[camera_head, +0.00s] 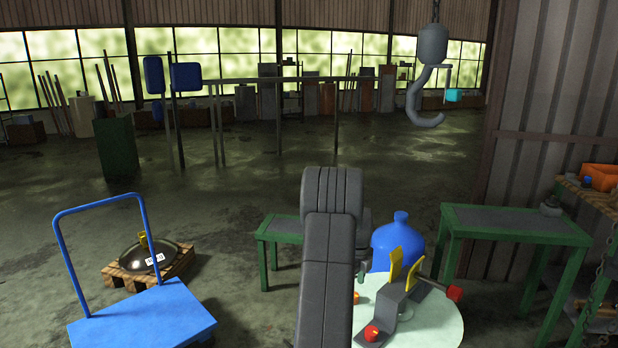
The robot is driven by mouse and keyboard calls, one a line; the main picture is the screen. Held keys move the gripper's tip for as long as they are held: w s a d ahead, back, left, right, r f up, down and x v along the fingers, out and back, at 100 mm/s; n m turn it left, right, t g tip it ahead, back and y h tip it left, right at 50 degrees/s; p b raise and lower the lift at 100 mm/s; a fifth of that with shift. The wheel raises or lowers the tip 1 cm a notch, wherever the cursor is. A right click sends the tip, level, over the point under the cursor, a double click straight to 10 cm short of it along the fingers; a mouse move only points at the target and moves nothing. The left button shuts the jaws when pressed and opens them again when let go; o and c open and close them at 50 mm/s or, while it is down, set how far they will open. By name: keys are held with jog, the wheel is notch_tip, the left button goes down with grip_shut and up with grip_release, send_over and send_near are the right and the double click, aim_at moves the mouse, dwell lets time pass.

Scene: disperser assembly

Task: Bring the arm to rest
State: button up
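My dark grey arm stands upright in the lower middle of the head view, its bend at the top. A small grey part of it shows at its right side, but my gripper's fingers cannot be made out and seem hidden behind the arm. I cannot see whether it holds anything.
Behind the arm stand a round pale table (440,325) with a grey fixture with yellow plates (396,268), a blue bottle-shaped vessel (398,240) and green tables (515,222). A blue cart (143,320) and a pallet (180,262) are left. A hook (424,100) hangs right.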

notch_tip(320, 180, down, 4)
jog(key=shift+r, duration=0.1)
jog(key=n, duration=0.5)
jog(key=n+p, duration=0.1)
jog(key=n, duration=0.4)
jog(key=shift+n, duration=0.3)
jog(key=n+p, duration=0.1)
jog(key=n, duration=0.4)
jog(key=n+p, duration=0.1)
jog(key=n, duration=0.3)
dwell(0.5)
